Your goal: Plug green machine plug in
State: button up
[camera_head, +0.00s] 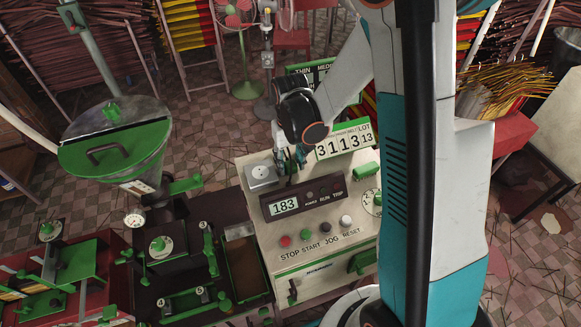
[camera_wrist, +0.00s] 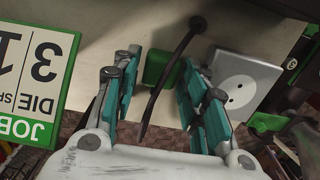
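A green block (camera_wrist: 160,68) that looks like the plug shows in the wrist view, beyond the gap between my fingertips. A dark cable (camera_wrist: 168,75) crosses in front of it; where the cable joins the plug is not clear. My gripper (camera_wrist: 161,73) is open, with a teal finger on each side of the block. I cannot tell whether either finger touches it. The pale square socket (camera_wrist: 238,84), with a round face and small holes, is right of the gripper. In the head view the socket (camera_head: 263,173) is on top of the control box, and my gripper (camera_head: 290,157) is beside it.
The control box (camera_head: 325,250) has a display (camera_head: 286,206) and several buttons. A job sign (camera_head: 344,141) stands close to my gripper, at the left in the wrist view. A green-lidded hopper (camera_head: 115,150) stands left. Bundled incense sticks (camera_head: 510,85) are at the right.

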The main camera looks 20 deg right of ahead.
aim_at(290, 163)
jog(key=shift+f, duration=0.15)
jog(key=c, duration=0.8)
jog(key=shift+o, duration=0.2)
notch_tip(290, 163, up, 20)
jog(key=p, duration=0.1)
jog(key=shift+p, duration=0.4)
